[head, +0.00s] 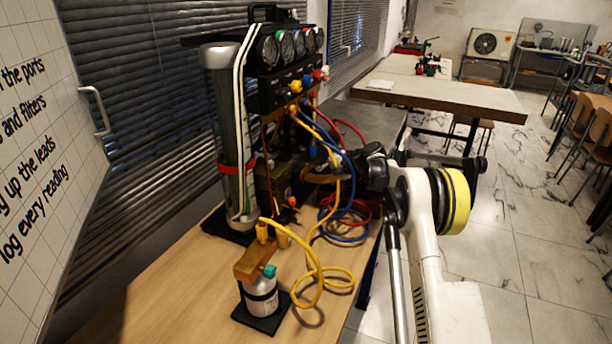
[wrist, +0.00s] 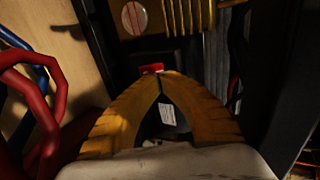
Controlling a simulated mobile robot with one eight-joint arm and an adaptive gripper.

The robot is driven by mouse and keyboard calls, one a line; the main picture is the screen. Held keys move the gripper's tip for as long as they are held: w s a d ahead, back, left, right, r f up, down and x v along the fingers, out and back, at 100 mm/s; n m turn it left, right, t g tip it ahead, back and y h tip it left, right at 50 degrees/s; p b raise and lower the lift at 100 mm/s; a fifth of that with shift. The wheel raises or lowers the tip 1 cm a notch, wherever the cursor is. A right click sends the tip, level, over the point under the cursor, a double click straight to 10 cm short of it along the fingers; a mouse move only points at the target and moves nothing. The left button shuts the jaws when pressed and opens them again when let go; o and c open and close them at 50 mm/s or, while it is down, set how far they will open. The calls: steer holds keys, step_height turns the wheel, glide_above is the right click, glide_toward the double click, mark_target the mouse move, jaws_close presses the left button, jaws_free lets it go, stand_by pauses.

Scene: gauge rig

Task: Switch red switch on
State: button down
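The red switch (wrist: 152,68) shows in the wrist view as a small red piece on a dark panel, just beyond my fingertips. My gripper (wrist: 160,77) has two orange-yellow curved fingers whose tips meet, with nothing seen between them. The tips partly cover the lower edge of the switch; I cannot tell whether they touch it. In the head view my gripper (head: 318,179) reaches in from the right, low at the gauge rig (head: 285,90), behind the hoses. I cannot make out the switch clearly in the head view.
Red hoses (wrist: 40,90) lie close to the left of my gripper in the wrist view. Yellow hose (head: 312,270) coils on the wooden bench (head: 180,290) near a small silver canister (head: 262,292). A tall metal cylinder (head: 228,120) stands left of the gauges.

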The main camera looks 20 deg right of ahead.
steer(key=v, duration=0.8)
